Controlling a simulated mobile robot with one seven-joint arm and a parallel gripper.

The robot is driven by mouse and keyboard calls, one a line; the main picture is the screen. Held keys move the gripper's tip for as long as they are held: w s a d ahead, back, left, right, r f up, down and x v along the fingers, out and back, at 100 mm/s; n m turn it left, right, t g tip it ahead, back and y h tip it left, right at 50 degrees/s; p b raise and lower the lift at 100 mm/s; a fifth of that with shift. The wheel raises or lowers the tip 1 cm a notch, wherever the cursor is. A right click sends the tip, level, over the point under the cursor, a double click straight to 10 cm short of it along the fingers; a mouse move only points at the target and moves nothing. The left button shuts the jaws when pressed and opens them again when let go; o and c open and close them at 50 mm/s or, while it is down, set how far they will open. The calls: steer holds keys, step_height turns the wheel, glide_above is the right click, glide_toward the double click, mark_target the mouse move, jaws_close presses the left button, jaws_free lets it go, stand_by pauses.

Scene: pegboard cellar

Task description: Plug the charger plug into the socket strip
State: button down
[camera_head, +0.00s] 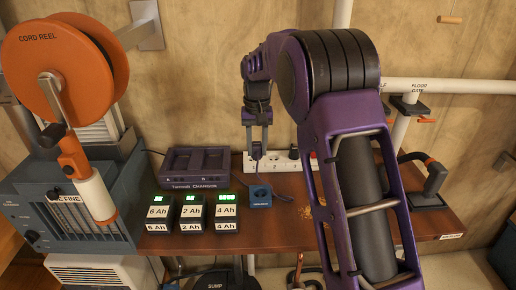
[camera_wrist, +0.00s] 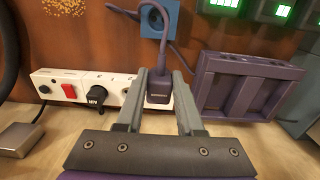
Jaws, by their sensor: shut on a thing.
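The white socket strip (camera_head: 275,164) lies along the back of the brown bench against the wall; it also shows in the wrist view (camera_wrist: 50,84). My gripper (camera_head: 257,146) is over the left part of the strip. In the wrist view its two grey fingers (camera_wrist: 160,100) are shut on the dark purple charger plug (camera_wrist: 159,90), with its purple cord (camera_wrist: 164,45) looping away. The plug overlaps the strip in both views. I cannot tell whether its prongs are in a socket; the fingers hide part of the strip there.
A black plug (camera_wrist: 97,90) and a red switch (camera_wrist: 68,91) are on the strip, to one side of my gripper. The purple charger (camera_head: 195,167) stands close on the other side. A blue box (camera_head: 261,196) and several batteries (camera_head: 193,211) are in front.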

steer(key=w+f, duration=0.1)
steer(key=w, duration=0.8)
steer(key=shift+a, duration=0.45)
stand_by(0.4)
steer(key=shift+f+b, duration=0.7)
steer(key=shift+f, duration=0.8)
steer(key=shift+p, duration=0.75)
steer(key=shift+f, duration=1.4)
stand_by(2.6)
